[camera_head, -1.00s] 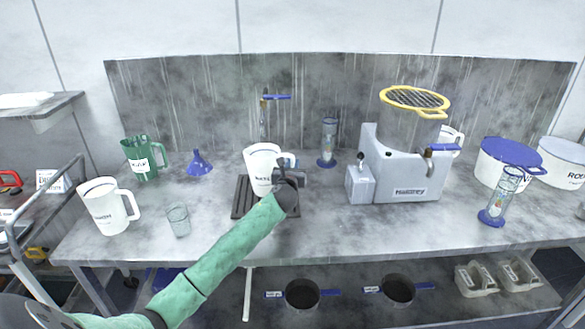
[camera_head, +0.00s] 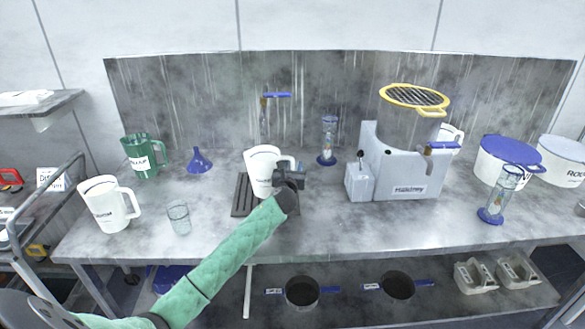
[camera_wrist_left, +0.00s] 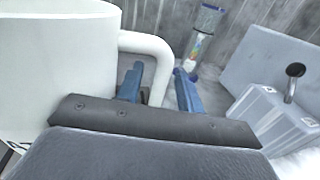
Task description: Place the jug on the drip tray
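A white jug (camera_head: 259,172) stands upright over the dark ribbed drip tray (camera_head: 240,203) below the tap. Its base appears to rest on the tray, though the contact is hard to make out. My left gripper (camera_head: 287,175) is at the jug's right side, by its handle. In the left wrist view the jug body (camera_wrist_left: 60,70) fills the left side. The two blue fingers of my left gripper (camera_wrist_left: 160,88) are apart, with the jug handle (camera_wrist_left: 158,62) between them and gaps on both sides. My right gripper is not in view.
Another white jug (camera_head: 107,205), a glass beaker (camera_head: 179,217), a green jug (camera_head: 139,158) and a blue funnel (camera_head: 199,161) stand to the left. A measuring cylinder (camera_head: 327,142) and a grey machine (camera_head: 405,172) stand to the right. The front of the bench is clear.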

